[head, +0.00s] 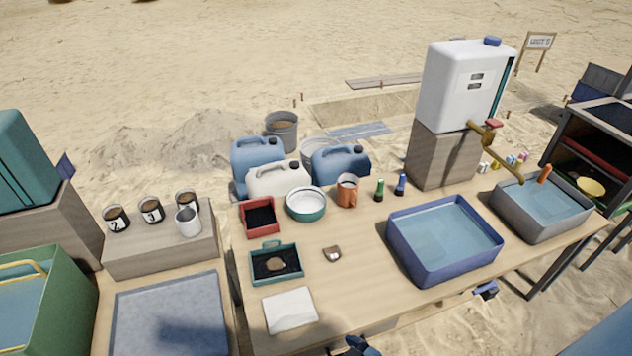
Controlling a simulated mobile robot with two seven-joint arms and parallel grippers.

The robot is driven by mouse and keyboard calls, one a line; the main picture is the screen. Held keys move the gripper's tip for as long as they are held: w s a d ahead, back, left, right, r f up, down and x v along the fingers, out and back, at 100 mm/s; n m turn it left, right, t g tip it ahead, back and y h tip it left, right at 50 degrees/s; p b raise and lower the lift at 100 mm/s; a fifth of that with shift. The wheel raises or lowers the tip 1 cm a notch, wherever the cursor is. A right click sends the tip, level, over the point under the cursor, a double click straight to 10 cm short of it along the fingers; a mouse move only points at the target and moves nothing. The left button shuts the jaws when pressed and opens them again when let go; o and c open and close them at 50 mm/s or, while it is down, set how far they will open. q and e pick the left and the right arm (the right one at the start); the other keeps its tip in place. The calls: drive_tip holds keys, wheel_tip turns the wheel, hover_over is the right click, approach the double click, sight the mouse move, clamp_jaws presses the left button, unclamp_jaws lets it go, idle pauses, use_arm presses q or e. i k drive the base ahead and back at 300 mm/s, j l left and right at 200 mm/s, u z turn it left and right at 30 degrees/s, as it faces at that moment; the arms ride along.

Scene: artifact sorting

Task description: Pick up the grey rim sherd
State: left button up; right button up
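A small grey-brown sherd (332,254) with a pale edge lies alone on the bare tabletop, in the middle of the table. It looks like the grey rim sherd, though it is small in view. A tan, rounded piece (275,264) lies on dark lining in a green tray (257,275) to its left. My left gripper (358,344) is partly in view at the bottom edge, in front of the table and apart from the sherd. My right gripper (487,290) is by the table's front edge, below the blue basin. Neither gripper's finger opening can be made out.
A blue water basin (398,256) stands right of the sherd, with a grey basin (537,236) beyond. A white cloth (290,309), a red tray (245,228), a white-and-teal bowl (306,214) and an orange mug (347,193) stand around. Bare wood surrounds the sherd.

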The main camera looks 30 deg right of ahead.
sight(333, 253)
drive_tip(key=z, duration=1)
